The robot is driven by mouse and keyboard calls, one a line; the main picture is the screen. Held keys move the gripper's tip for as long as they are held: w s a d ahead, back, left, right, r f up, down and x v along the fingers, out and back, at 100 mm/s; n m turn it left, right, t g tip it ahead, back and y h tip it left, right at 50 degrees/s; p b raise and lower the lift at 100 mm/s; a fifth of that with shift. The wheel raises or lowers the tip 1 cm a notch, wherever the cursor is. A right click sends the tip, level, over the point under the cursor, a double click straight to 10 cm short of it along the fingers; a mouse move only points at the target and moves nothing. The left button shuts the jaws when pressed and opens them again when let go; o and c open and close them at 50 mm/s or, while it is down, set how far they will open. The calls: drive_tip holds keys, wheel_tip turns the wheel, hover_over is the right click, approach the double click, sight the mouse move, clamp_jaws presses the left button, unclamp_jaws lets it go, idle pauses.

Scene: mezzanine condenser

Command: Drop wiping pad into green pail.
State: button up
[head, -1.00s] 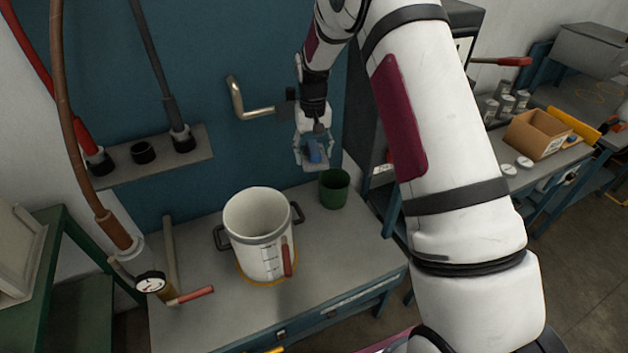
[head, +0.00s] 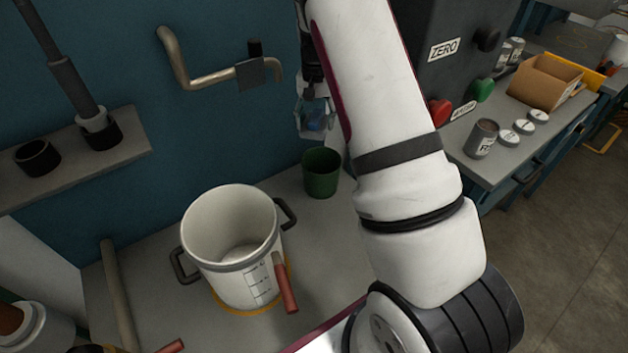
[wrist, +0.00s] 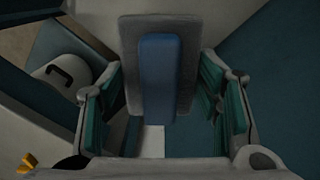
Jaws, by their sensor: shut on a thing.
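My gripper (head: 314,122) is at the back of the bench in the head view, partly hidden by my arm. It is shut on the wiping pad, whose blue part (head: 316,121) shows between the fingers. In the wrist view the pad is a grey slab (wrist: 185,97) with a blue block (wrist: 157,78) along its middle, between teal-lined fingers. The green pail (head: 321,174) stands upright on the bench below the gripper, with a gap between them. I cannot tell whether the pad is exactly over its opening. I cannot make out the pail in the wrist view.
A large white pot (head: 232,245) with dark handles stands left of the pail. A bent pipe (head: 215,76) projects from the blue wall behind. A dark cabinet (head: 440,70) with red and green buttons is at right. Cans and a cardboard box (head: 545,80) are beyond it.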

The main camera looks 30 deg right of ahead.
drive_tip(key=d+f+b, duration=0.1)
drive_tip(key=d+f+m+b, duration=0.1)
drive_tip(key=d+f+b, duration=0.1)
drive_tip(key=d+f+m+b, duration=0.1)
drive_tip(key=b, duration=0.1)
drive_tip(key=shift+w+d+f, duration=0.15)
drive_tip(key=shift+w+d, duration=0.25)
drive_tip(key=shift+f+b, duration=2)
drive_tip(key=shift+f, duration=0.95)
drive_tip(key=o, duration=1.2)
wheel_tip(320, 180, up, 8)
drive_tip(key=shift+f, duration=0.2)
